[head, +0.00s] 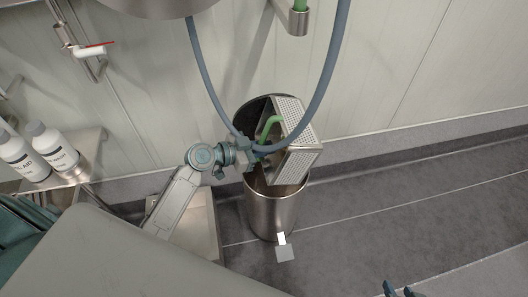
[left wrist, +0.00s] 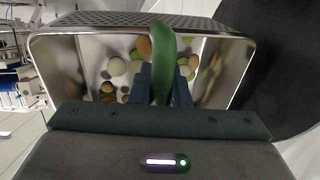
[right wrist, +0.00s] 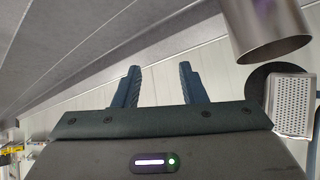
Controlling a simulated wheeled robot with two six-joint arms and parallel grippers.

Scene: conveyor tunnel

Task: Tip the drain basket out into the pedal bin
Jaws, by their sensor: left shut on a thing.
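The drain basket (head: 303,148) is a metal box with perforated sides and a green handle (head: 268,125). In the head view it is over the mouth of the steel pedal bin (head: 272,212) and looks tilted. My left gripper (head: 262,155) is shut on the handle, which shows between its fingers in the left wrist view (left wrist: 161,62). Several round brown, pale and green bits (left wrist: 118,66) are inside the basket. My right gripper (right wrist: 158,85) is open and empty, away from the bin; its fingertips show at the head view's bottom edge (head: 400,291). The right wrist view also shows the basket (right wrist: 293,103).
A blue-grey hose (head: 322,95) loops down in front of the basket. White bottles (head: 52,146) stand on a metal shelf at the left. A pale wall is behind the bin. The grey floor (head: 400,215) to the bin's right is clear.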

